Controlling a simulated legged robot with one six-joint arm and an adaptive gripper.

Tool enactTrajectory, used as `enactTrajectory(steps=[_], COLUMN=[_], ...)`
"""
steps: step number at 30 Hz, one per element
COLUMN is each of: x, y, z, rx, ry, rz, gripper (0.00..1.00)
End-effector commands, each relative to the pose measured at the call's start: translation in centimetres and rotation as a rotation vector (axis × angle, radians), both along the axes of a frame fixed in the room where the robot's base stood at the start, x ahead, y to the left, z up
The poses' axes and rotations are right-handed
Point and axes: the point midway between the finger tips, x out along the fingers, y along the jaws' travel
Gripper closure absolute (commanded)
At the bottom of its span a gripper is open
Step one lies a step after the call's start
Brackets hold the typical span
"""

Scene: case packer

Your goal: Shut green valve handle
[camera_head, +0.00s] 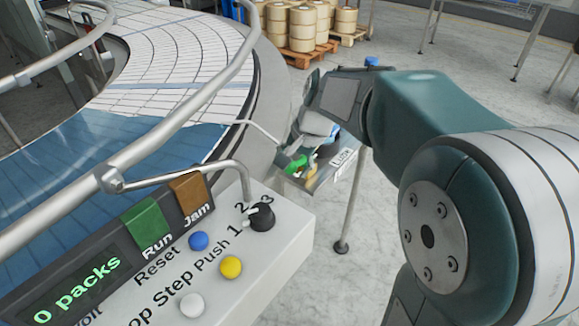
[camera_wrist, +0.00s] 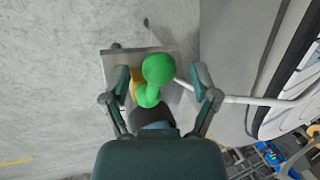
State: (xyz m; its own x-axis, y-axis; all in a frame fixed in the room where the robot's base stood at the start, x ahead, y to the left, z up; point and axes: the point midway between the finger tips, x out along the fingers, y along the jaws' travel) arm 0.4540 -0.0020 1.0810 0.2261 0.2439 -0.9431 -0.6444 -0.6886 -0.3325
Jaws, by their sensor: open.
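The green valve handle (camera_wrist: 157,70) is in the middle of the wrist view, a round green knob with a smaller green part below it. My gripper (camera_wrist: 162,82) is open, with one finger on each side of the handle and a visible gap to the right finger. A yellow part (camera_wrist: 135,84) shows beside the handle on the left. In the head view the green handle (camera_head: 294,164) is small and partly hidden by my gripper, at a metal bracket (camera_head: 335,178) beyond the control box.
A curved conveyor (camera_head: 180,55) with a tubular rail (camera_head: 165,122) is on the left. The control box (camera_head: 290,235) has coloured buttons, a black knob (camera_head: 262,217) and a "0 packs" display. A thin post (camera_head: 352,205) supports the bracket. Pallets with drums (camera_head: 303,25) stand behind.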

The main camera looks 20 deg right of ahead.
Motion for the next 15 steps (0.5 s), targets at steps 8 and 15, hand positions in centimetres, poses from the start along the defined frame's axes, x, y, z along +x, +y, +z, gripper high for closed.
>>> enactTrajectory(steps=[8,15], x=[0.4,0.4], y=[0.5,0.5], z=[-1.8,-1.8], rx=[-0.001,-0.001], ry=[-0.001,-0.001], rz=[0.001,0.001], gripper=[0.23,0.40])
